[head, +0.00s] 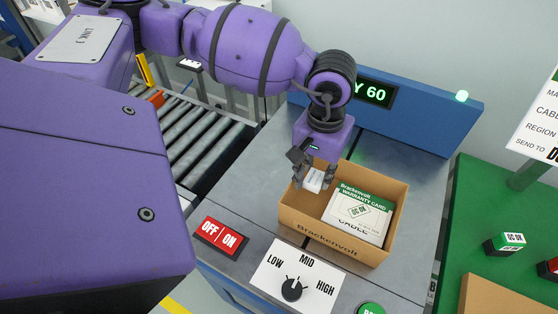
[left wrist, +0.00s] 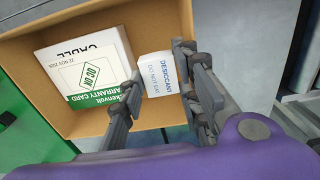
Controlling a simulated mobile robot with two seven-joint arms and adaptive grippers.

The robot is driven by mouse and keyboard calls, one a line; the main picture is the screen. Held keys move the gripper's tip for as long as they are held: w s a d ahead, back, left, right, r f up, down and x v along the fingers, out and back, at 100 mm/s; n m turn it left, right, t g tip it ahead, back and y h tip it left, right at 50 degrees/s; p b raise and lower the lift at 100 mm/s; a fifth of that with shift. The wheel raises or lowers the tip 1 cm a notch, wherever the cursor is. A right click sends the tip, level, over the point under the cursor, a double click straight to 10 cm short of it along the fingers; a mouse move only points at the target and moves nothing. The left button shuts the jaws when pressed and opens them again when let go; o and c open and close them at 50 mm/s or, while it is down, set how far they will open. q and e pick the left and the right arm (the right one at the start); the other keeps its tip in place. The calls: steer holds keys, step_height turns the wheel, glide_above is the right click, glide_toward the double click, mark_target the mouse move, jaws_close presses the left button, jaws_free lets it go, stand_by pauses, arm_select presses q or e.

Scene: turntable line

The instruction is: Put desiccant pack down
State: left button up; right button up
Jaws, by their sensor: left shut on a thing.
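The desiccant pack (head: 314,180) is a small white packet. In the left wrist view the pack (left wrist: 155,72) shows the print "DESICCANT DO NOT EAT". My left gripper (head: 314,178) points down into the left part of an open cardboard box (head: 325,243) and is shut on the pack. In the left wrist view the fingers of the left gripper (left wrist: 163,95) stand on either side of the pack. The pack is inside the box outline; I cannot tell whether it touches the floor. A green and white warranty card (head: 362,206) lies on a white cable box beside it. My right gripper is not in view.
The box stands on a grey metal table with an OFF/ON switch (head: 222,236) and a speed dial (head: 292,287) in front. A blue display panel (head: 420,113) stands behind. A roller conveyor (head: 205,135) is at left, a green table (head: 480,220) at right.

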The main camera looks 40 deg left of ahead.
mark_target(316, 177)
arm_select(q)
steer(key=shift+f+b, duration=0.4)
steer(key=shift+f, duration=0.2)
steer(key=o, duration=0.6)
steer(key=shift+o, duration=0.2)
steer(key=shift+r, duration=0.15)
steer(key=shift+r+p, duration=0.3)
steer(key=shift+r, duration=0.05)
step_height(316, 177, up, 12)
steer(key=shift+r+p, duration=0.2)
steer(key=shift+p, duration=0.1)
steer(key=shift+r, duration=0.1)
